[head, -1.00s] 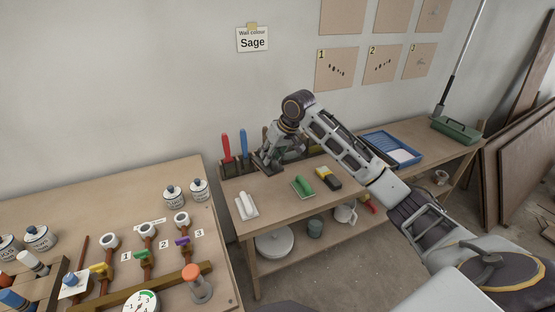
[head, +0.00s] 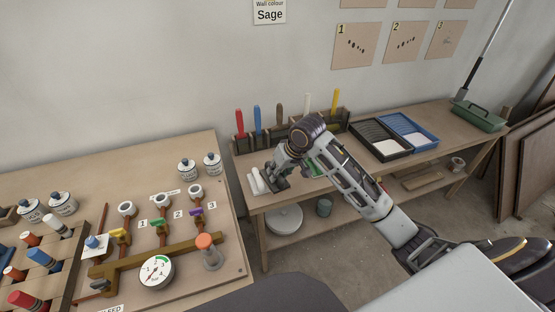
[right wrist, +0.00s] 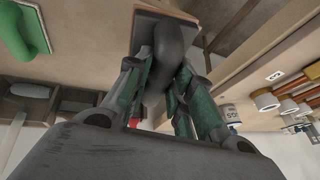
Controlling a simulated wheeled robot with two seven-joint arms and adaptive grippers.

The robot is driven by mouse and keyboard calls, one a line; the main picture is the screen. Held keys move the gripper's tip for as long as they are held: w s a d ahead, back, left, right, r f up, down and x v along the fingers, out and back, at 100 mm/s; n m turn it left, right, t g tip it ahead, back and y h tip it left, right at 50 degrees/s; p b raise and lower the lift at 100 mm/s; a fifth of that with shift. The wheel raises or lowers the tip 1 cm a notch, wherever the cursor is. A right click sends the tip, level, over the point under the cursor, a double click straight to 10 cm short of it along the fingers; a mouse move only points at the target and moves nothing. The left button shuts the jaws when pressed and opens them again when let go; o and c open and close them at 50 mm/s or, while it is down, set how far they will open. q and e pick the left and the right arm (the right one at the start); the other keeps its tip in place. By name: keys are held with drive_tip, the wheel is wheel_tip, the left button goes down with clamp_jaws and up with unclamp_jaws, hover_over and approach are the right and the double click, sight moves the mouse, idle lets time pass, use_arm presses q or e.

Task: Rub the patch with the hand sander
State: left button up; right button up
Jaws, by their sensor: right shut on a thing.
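A white hand tool (head: 257,181), a flat block with a raised handle, is at the front left of the small bench. I take it to be the hand sander. I cannot make out the patch. My left gripper is out of view.
A rack (head: 243,144) of upright coloured handles stands behind the tools. Black (head: 382,154) and blue (head: 433,145) trays and a green toolbox (head: 480,116) are further right. A table with valves and a gauge (head: 157,272) is at left.

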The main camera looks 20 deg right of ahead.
drive_tip(key=s+a+f, duration=0.1)
drive_tip(key=s+f, duration=0.5)
drive_tip(key=f, duration=0.2)
drive_tip(key=shift+a+f, duration=0.25)
drive_tip(key=shift+f, duration=0.05)
drive_tip(key=shift+s, duration=0.1)
